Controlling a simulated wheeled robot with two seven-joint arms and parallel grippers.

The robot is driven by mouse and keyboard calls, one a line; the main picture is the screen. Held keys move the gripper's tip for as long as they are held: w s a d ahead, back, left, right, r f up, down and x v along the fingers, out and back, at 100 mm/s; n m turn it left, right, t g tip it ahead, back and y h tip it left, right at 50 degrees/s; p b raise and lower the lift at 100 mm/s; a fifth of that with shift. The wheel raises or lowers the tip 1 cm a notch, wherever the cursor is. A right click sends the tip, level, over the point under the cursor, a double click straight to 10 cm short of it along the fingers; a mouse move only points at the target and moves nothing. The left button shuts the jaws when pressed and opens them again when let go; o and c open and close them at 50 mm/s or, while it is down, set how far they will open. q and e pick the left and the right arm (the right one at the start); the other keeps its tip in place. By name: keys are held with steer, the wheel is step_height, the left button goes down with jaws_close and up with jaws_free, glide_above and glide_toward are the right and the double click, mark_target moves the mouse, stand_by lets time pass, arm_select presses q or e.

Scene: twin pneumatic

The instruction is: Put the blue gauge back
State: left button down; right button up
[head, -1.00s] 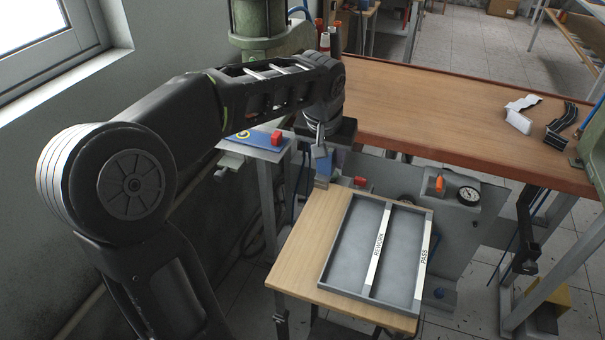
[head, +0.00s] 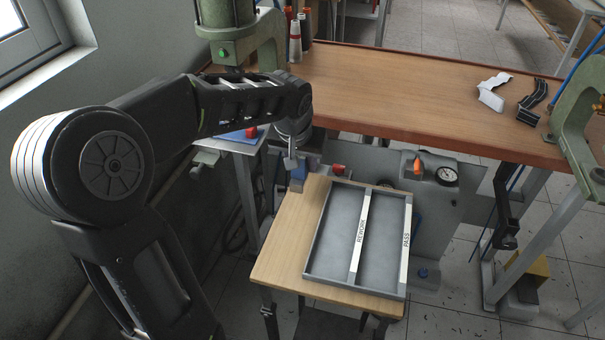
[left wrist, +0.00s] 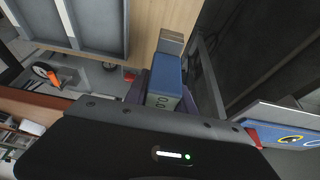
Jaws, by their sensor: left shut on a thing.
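The blue gauge (head: 298,178) is a small blue block with a grey metal end. My left gripper (head: 294,163) is shut on it and holds it at the back left corner of the small wooden table. In the left wrist view the blue gauge (left wrist: 167,72) sits between the fingers of my left gripper (left wrist: 165,98), its metal end pointing away. I cannot tell whether it touches the table. A blue board (left wrist: 285,122) with a yellow ring and a red part lies beside; in the head view this board (head: 238,135) is partly behind my arm. My right gripper is out of view.
The small wooden table (head: 285,240) carries a grey tray (head: 313,245) with REWORK and PASS compartments, both empty. A long wooden bench (head: 400,95) stands behind. A green press (head: 222,45) is at the back left. A panel with a dial (head: 447,175) is under the bench.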

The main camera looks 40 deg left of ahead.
mark_target(302, 173)
arm_select(q)
steer(key=shift+f, duration=1.85)
steer(key=c, duration=1)
jaws_free()
steer(key=shift+f, duration=0.15)
steer(key=shift+c, duration=0.2)
steer(key=shift+r, duration=0.35)
steer(key=v, duration=1.1)
steer(key=shift+s+d+r, duration=0.15)
steer(key=shift+s+r, duration=0.1)
